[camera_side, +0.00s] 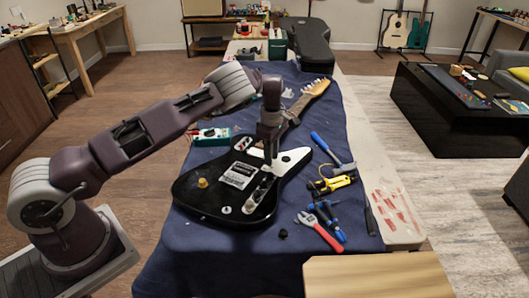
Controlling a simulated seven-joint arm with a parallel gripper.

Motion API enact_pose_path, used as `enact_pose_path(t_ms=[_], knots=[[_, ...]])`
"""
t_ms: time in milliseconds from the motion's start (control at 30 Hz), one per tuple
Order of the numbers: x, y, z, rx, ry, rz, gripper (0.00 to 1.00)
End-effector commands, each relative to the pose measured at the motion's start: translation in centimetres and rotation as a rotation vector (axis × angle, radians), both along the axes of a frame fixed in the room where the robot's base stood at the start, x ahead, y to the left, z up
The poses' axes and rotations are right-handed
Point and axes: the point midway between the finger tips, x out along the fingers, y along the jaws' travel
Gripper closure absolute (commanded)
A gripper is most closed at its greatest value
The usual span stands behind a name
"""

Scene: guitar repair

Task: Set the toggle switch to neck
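The black electric guitar (210,198) lies flat on the blue cloth, its neck pointing to the back right. It has a white pickguard (290,160), a gold knob (203,182) and a pale round knob (226,210). The toggle switch is too small to make out for sure, so its setting cannot be read. My gripper (269,164) points straight down over the guitar body, close to the pickguard. Its fingertips are small and dark against the body. I cannot tell whether they touch anything or how far apart they are.
A teal meter (211,136) lies left of the neck. A black case (308,44) stands at the back. The cloth's front left is clear.

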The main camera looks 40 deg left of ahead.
Motion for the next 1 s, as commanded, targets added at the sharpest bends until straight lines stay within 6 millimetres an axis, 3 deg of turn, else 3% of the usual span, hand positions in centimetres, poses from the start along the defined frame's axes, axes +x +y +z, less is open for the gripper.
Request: enact_pose_path(t_ms=[1000], knots=[[0.0,0.0,-2.1,0.0,0.0,0.0,0.76]])
